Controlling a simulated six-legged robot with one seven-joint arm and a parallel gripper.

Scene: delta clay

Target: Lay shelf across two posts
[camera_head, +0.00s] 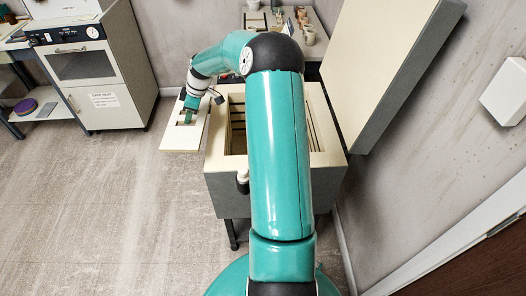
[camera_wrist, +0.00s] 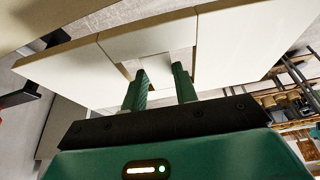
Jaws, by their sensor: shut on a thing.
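The shelf is a flat cream slab (camera_head: 173,137), held level or nearly so beside the left wall of the open kiln. In the wrist view the slab (camera_wrist: 235,45) spans most of the upper picture, with a gap at its middle. My gripper (camera_head: 189,116) is shut on the shelf near that gap; its two green fingers also show in the wrist view (camera_wrist: 162,77). The shelf is outside the kiln opening. I cannot make out the two posts; my arm hides part of the kiln's inside.
The kiln (camera_head: 226,186) has a pale rim, a dark slatted inside and a raised lid (camera_head: 388,62) on the right. A white oven cabinet (camera_head: 108,100) stands at the left. Behind is a table with pots (camera_head: 308,35). The floor at left front is clear.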

